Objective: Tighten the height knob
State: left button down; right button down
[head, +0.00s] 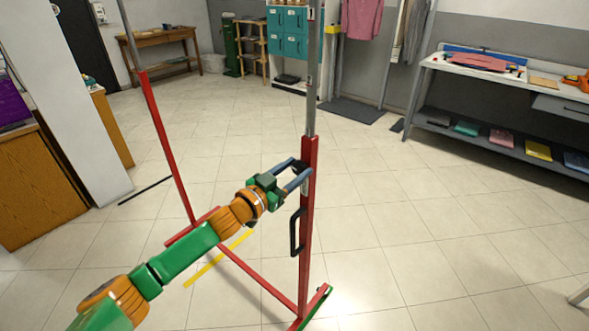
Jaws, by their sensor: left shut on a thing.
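A rack with red lower posts and grey upper tubes stands in front of me. Its near post (307,225) is upright, with a grey tube (311,85) rising out of its top. My left gripper (302,172) reaches this post from the left, just below the top of the red part. Its two blue fingers are shut on a small dark knob (299,167) at the post's side, which the fingers mostly hide. A black handle (296,232) sits lower on the same post, below the gripper. My right gripper is not in view.
The rack's far post (163,145) stands to the left, and a red bar (256,279) runs low between the posts. A white workbench (478,68) with a shelf of folded cloths is at right. A wooden cabinet (35,195) is at left. Tiled floor right of the rack is clear.

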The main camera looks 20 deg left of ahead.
pick_arm(q)
jog(key=m, duration=0.4)
jog(key=shift+d, duration=0.1)
jog(key=m, duration=0.4)
jog(key=shift+p, duration=0.35)
jog(key=m, duration=0.4)
jog(key=shift+f, duration=0.1)
jog(key=shift+f+m, duration=0.1)
jog(key=shift+m, duration=1.9)
jog(key=shift+c, duration=1.6)
grip_release()
jog(key=shift+s+d, duration=0.1)
